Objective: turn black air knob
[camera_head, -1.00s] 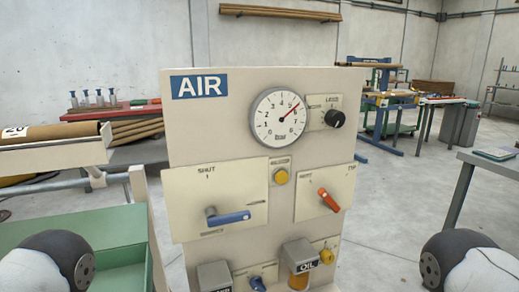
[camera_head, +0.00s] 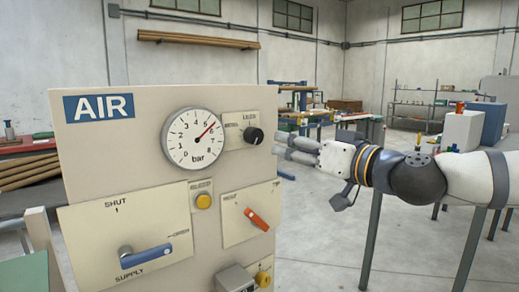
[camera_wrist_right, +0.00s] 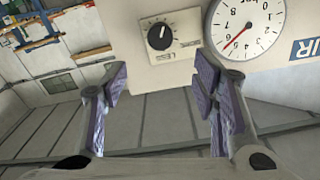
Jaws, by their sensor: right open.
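The black air knob (camera_head: 254,136) sits on a small plate at the upper right of the AIR panel (camera_head: 150,160), right of the round pressure gauge (camera_head: 193,138). My right gripper (camera_head: 296,147) comes in from the right and stands beside the panel's right edge, apart from the knob. In the right wrist view the knob (camera_wrist_right: 160,36) shows beyond and between the spread fingers (camera_wrist_right: 160,95), with a white pointer mark on it. The fingers are open and empty. My left gripper is not in view.
The panel also carries a blue lever (camera_head: 146,256), a yellow button (camera_head: 204,201) and an orange-red lever (camera_head: 256,219) below the knob. Workbenches and shelves stand in the background. Open floor lies right of the panel.

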